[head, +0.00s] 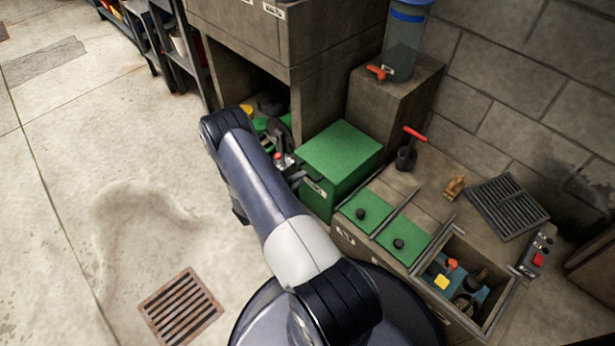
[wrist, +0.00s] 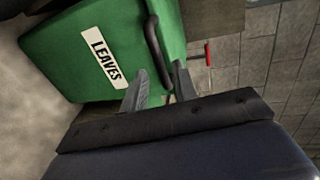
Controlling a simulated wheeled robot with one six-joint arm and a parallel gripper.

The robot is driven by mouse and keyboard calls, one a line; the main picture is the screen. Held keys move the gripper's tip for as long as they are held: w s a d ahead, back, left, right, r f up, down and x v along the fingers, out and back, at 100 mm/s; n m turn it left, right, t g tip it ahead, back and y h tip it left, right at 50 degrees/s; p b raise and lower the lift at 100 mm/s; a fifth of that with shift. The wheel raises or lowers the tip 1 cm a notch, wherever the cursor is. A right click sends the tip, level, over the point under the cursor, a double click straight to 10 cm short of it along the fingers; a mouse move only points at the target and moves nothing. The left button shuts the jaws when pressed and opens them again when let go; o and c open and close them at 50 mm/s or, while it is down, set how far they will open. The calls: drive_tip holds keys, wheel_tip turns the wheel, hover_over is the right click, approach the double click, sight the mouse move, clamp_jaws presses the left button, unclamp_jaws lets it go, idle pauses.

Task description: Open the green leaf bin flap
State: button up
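The green leaf bin (head: 341,152) stands in the middle of the head view, with its flat green top closed. It also fills the upper left of the wrist view (wrist: 85,55), with a white LEAVES label (wrist: 104,58) and a dark bar handle (wrist: 155,45) on its face. My gripper (wrist: 160,82) has its two grey fingers apart. The lower end of the handle shows between or just beyond the fingertips; I cannot tell whether they touch it. In the head view my gripper (head: 293,174) is beside the bin's labelled front, partly hidden by my arm.
Right of the bin is a counter with two green lids (head: 383,222) and an open bin of small items (head: 462,285). A red-handled lever (head: 410,145) and a clear cylinder (head: 405,45) stand behind. A floor grate (head: 181,306) lies in the open floor at left.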

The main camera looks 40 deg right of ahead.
drive_tip(key=shift+b+x, duration=0.4)
drive_tip(key=shift+x, duration=1.7)
drive_tip(key=shift+c, duration=0.2)
clamp_jaws()
